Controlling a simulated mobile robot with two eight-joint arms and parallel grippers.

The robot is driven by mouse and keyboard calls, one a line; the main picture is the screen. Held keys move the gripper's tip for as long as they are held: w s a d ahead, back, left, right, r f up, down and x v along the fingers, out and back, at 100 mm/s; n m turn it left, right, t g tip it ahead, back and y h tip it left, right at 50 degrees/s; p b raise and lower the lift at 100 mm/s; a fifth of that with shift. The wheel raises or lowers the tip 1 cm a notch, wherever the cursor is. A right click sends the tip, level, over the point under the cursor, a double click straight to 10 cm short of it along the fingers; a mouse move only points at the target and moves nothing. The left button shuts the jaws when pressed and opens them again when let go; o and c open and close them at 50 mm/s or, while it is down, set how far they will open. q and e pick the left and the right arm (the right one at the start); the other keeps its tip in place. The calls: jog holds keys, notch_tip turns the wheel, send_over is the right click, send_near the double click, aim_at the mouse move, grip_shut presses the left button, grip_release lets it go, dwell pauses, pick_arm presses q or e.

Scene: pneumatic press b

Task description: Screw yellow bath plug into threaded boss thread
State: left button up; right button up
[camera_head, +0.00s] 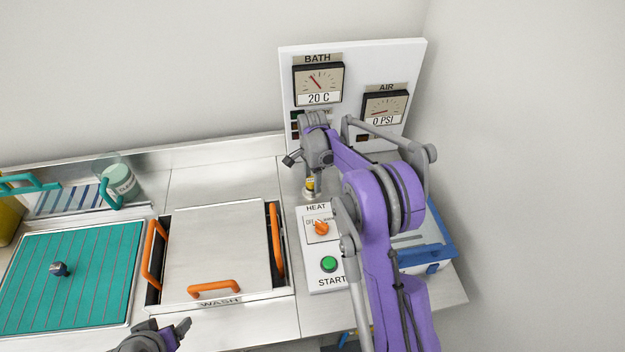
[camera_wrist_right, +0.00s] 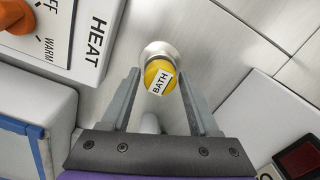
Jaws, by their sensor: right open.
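The yellow bath plug (camera_head: 310,184), a small yellow cap, sits at the silvery threaded boss (camera_head: 311,195) on the steel counter behind the HEAT panel. In the right wrist view the plug (camera_wrist_right: 166,85) has a white BATH label, and the round metal boss (camera_wrist_right: 154,49) shows around and beyond it. How far the thread is engaged is hidden. My right gripper (camera_wrist_right: 158,75) is open, with a finger on each side of the plug and visible gaps between. My left gripper (camera_head: 174,334) is low at the bottom edge, away from the plug; its jaw state is unclear.
A white panel (camera_head: 348,60) with BATH and AIR gauges stands behind. The HEAT/START box (camera_head: 315,275) is in front of the boss. The WASH lid (camera_head: 215,250) with orange handles and a teal mat (camera_head: 90,265) lie left. A blue-and-white box (camera_head: 435,250) is right.

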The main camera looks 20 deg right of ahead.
jog(key=n, duration=0.5)
jog(key=shift+c, duration=0.2)
jog(key=c, duration=0.7)
jog(key=m, duration=0.6)
jog(key=shift+m, duration=0.3)
jog(key=m, duration=0.5)
jog(key=shift+s, duration=0.1)
jog(key=o, duration=0.7)
jog(key=shift+o, duration=0.2)
